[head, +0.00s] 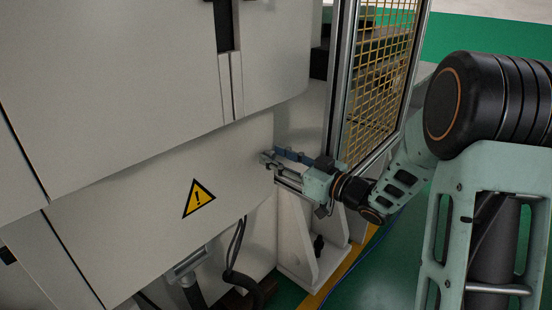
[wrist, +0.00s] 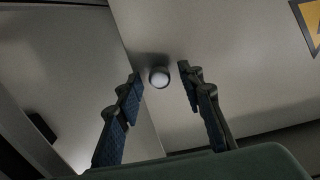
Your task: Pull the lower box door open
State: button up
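The lower box door (head: 135,215) is a pale grey panel with a yellow warning triangle (head: 199,198); it looks shut, set below larger upper panels. In the wrist view the door (wrist: 225,65) carries a small round pale knob (wrist: 159,77) near its edge. My gripper (head: 268,164) is at the door's right edge in the head view, where the knob is hidden. In the wrist view my gripper (wrist: 160,80) is open, with one blue-padded finger on each side of the knob. Gaps show between knob and fingers; I cannot tell how deep the fingertips reach.
A yellow mesh guard (head: 381,85) in a metal frame stands right of the machine, close to my arm. A white bracket (head: 312,240) stands below my gripper. Dark cables (head: 237,260) hang under the door. Green floor (head: 385,265) is open at the lower right.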

grip_shut()
dwell(0.3)
dwell(0.3)
